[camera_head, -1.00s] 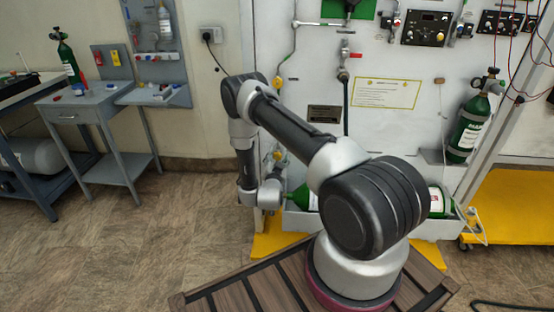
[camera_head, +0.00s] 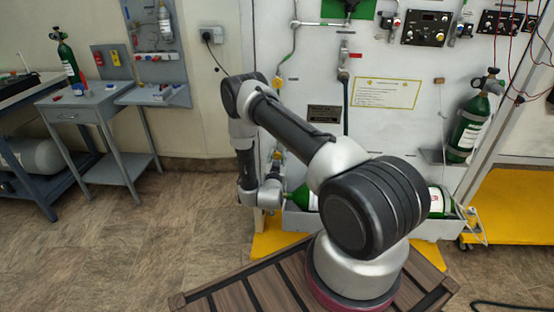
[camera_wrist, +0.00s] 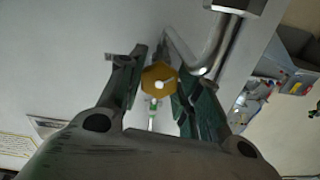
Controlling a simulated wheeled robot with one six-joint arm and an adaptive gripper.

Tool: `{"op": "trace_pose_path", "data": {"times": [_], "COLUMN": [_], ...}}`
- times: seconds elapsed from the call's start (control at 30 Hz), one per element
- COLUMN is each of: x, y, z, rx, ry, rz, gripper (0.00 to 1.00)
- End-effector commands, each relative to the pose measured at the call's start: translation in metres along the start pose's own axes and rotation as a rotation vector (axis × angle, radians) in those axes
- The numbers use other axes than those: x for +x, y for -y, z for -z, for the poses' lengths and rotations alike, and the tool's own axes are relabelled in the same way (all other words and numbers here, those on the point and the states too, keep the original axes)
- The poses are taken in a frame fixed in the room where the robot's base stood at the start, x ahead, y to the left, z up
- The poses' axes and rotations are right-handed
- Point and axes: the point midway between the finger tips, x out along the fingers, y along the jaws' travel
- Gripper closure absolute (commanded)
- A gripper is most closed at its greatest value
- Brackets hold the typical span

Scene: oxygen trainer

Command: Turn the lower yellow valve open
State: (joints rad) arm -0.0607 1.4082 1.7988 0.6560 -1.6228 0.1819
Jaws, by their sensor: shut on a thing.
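The lower yellow valve (camera_wrist: 158,82) is a yellow hexagonal knob with a pale middle, between the two fingers of my gripper (camera_wrist: 157,76) in the wrist view. The fingers are shut on it, one on each side. In the head view a small yellow patch of the lower valve (camera_head: 278,155) shows on the panel just above my wrist. My gripper is mostly hidden there behind my own arm. The upper yellow valve (camera_head: 278,83) sits higher on the same pipe, clear of my gripper.
A bent metal pipe (camera_wrist: 207,55) runs close beside the right finger in the wrist view. Green cylinders (camera_head: 303,197) lie in a tray at the panel's foot. A grey table (camera_head: 88,106) stands at the left, with open floor between.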

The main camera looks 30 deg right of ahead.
Motion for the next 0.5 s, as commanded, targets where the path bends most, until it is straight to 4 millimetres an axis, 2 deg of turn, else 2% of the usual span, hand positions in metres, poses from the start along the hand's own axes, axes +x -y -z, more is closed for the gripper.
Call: {"op": "trace_pose_path", "data": {"times": [0.2,0.5], "x": [-0.0004,-0.0005], "y": [-0.0007,-0.0009], "z": [-0.0004,-0.0004], "rx": [-0.136,-0.242], "ry": [0.001,0.001], "rz": [0.0,0.0], "gripper": [0.9,0.9]}}
